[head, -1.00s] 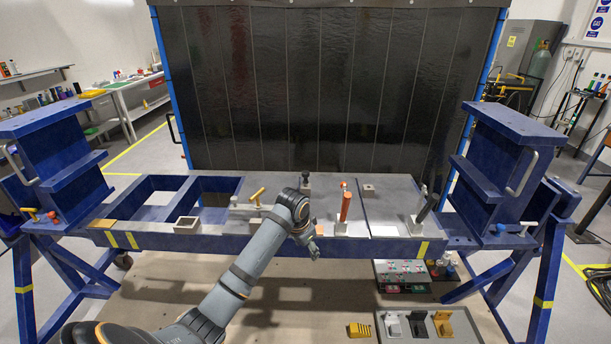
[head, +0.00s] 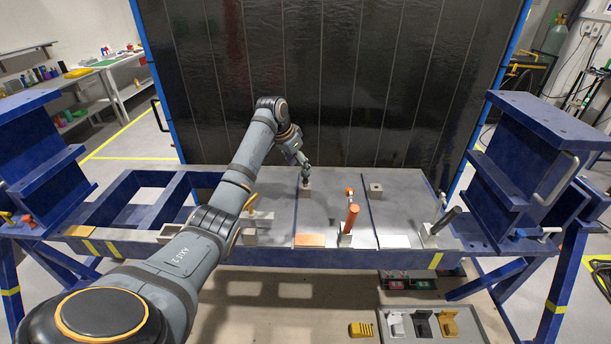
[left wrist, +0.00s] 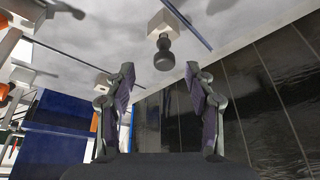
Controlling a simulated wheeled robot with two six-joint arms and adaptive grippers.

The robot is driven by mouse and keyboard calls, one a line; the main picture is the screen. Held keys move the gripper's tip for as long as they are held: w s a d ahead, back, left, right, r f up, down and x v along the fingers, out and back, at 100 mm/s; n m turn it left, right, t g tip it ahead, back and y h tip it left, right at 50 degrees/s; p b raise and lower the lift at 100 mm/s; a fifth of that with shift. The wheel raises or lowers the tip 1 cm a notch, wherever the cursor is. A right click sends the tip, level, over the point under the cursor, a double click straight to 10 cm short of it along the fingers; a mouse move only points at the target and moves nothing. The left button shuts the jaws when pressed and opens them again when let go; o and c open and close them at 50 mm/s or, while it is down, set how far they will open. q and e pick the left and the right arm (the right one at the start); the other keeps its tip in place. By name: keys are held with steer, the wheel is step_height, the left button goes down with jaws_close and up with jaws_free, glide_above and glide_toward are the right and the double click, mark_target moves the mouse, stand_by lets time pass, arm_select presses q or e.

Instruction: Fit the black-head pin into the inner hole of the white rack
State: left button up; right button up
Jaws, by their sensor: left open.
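The black-head pin (head: 305,181) stands in a small pale block at the back middle of the bench. In the left wrist view its dark round head (left wrist: 164,57) shows beyond and between my fingertips, with the block (left wrist: 164,22) behind it. My left gripper (head: 300,160) is open and empty, just above the pin; it also shows in the left wrist view (left wrist: 160,72). I cannot tell for sure which pale fixture is the white rack; a small white bracket (head: 396,324) sits in the grey floor tray. My right gripper is not in view.
An orange tool (head: 350,218) and a dark-handled tool (head: 446,220) stand in pale holders at the bench front. A small pale block (head: 376,190) is at the back right. Blue uprights flank the bench; a black screen (head: 340,80) stands behind it.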

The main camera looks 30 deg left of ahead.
mark_target(304, 177)
arm_select(q)
steer(key=shift+x, duration=1.05)
steer(key=shift+w+a+f+p, duration=0.15)
steer(key=shift+w+f+p, duration=0.6)
steer(key=shift+p, duration=0.45)
steer(key=shift+x, duration=1.2)
steer(key=shift+f, duration=0.35)
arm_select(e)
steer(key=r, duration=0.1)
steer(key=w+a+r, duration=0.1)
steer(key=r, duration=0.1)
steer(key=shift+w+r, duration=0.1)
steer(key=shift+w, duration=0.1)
arm_select(q)
steer(key=shift+s, duration=0.1)
jaws_close()
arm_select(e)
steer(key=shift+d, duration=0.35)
